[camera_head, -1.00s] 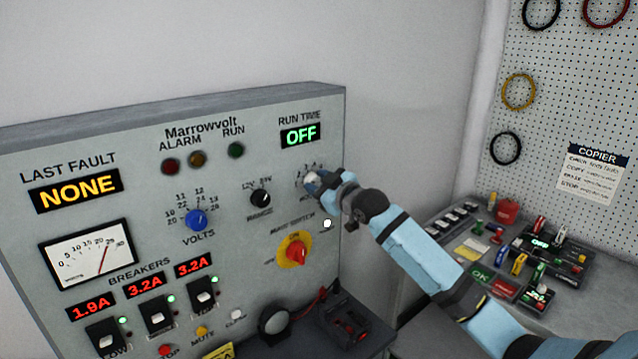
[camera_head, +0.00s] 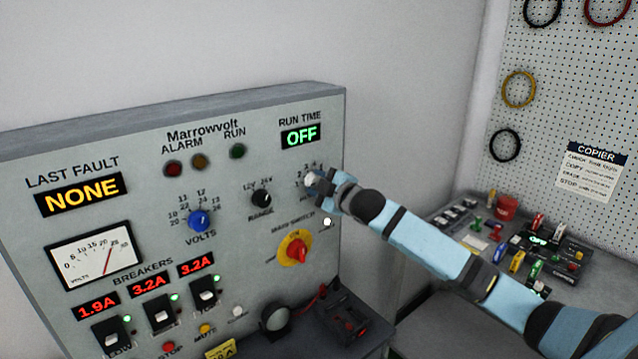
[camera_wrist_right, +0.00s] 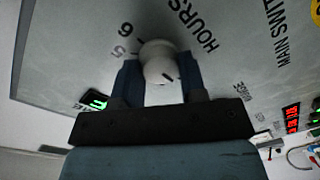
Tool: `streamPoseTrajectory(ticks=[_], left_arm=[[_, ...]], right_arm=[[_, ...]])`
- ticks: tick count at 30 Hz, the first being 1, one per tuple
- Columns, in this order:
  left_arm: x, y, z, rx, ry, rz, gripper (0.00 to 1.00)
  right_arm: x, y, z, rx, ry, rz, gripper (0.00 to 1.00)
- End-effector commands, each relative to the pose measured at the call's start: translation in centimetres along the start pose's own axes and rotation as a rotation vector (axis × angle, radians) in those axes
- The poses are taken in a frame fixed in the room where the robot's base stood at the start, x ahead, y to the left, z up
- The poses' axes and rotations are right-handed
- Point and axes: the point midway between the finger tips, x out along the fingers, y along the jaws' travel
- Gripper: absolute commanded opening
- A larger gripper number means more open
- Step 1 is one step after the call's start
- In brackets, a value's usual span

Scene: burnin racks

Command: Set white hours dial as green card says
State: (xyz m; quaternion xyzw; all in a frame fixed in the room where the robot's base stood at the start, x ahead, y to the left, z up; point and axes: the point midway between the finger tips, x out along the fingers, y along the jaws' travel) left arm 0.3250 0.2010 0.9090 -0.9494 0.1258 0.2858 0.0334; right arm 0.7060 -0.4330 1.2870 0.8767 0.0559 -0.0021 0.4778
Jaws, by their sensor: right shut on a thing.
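The white hours dial (camera_head: 312,179) is on the grey panel, below the RUN TIME display (camera_head: 301,137), which reads OFF in green. My right gripper (camera_head: 322,183) is at the dial. In the right wrist view the white dial (camera_wrist_right: 159,62) sits between the two dark fingers of the gripper (camera_wrist_right: 160,82), shut on it. A short dark mark shows on the dial. The printed HOURS label and the numbers 5 and 6 show beside it. The dial's setting is hard to tell. The green card is not clearly seen. My left gripper is not in view.
The panel also has a blue VOLTS knob (camera_head: 200,219), a black RANGE knob (camera_head: 261,199) and a red main switch (camera_head: 295,250) on yellow. Breakers (camera_head: 160,314) line the lower left. A bench (camera_head: 440,262) with many small parts stands at the right.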

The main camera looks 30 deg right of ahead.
Motion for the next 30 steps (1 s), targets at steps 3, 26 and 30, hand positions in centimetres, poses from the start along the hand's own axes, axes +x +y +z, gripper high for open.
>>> streamPoseTrajectory(ticks=[3, 26, 30], left_arm=[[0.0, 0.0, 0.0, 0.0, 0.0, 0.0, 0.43], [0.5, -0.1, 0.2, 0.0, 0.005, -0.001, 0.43], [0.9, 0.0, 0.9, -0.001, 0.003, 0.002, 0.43]], right_arm=[[0.0, 0.0, 0.0, -0.004, 0.0, 0.0, 0.15], [-1.4, -0.2, 0.2, -0.003, -0.001, -0.001, 0.64], [-4.1, -0.4, 0.3, -0.005, -0.002, -0.002, 0.64]])
